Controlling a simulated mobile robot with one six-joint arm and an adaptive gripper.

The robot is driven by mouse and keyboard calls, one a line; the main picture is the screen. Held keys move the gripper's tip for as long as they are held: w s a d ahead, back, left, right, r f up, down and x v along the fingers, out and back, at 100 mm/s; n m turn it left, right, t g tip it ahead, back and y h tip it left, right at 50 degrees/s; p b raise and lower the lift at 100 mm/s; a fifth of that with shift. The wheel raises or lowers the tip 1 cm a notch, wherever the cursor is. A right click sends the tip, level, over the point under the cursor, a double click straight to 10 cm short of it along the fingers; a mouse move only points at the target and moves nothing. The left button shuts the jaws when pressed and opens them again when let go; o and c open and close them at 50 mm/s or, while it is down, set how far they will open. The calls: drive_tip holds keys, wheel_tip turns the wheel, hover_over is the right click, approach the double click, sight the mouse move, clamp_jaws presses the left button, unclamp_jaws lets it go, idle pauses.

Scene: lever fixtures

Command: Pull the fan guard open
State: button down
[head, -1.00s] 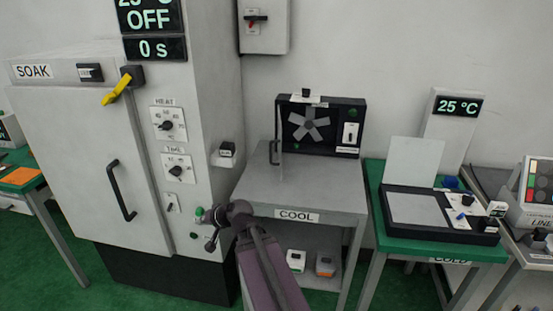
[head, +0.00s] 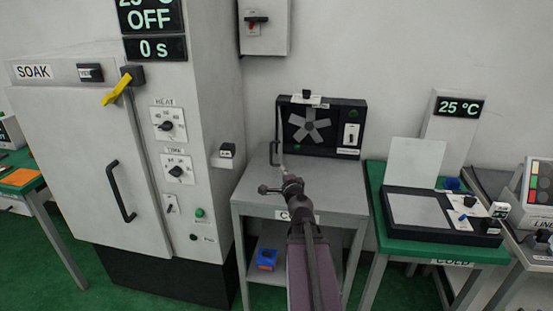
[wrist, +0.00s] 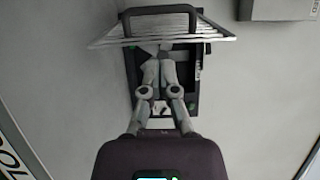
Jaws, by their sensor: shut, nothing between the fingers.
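The fan unit (head: 338,128), a black framed box with a grey fan, stands at the back of the table labelled COOL. Its thin guard (head: 282,125) shows nearly edge-on at the unit's left side, standing out from the fan face, with a black handle (head: 274,153). In the wrist view the guard's pale bars (wrist: 125,36) and dark handle (wrist: 160,9) lie beyond the fingertips. My gripper (wrist: 166,56) is shut and empty, pointing toward the fan unit (wrist: 133,75). Whether the fingertips touch the guard cannot be told.
The grey COOL table (head: 335,180) has bare room in front of the fan unit. A tall cabinet (head: 75,160) with a black handle stands to the left. A green table (head: 390,244) with a black tray device is on the right. A blue box (head: 266,259) is on the lower shelf.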

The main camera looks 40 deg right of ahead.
sight(275, 142)
drive_tip(key=shift+w, duration=0.1)
drive_tip(key=x, duration=0.9)
drive_tip(key=shift+w, duration=0.4)
drive_tip(key=shift+d, duration=0.15)
drive_tip(key=shift+d, duration=0.1)
idle(0.4)
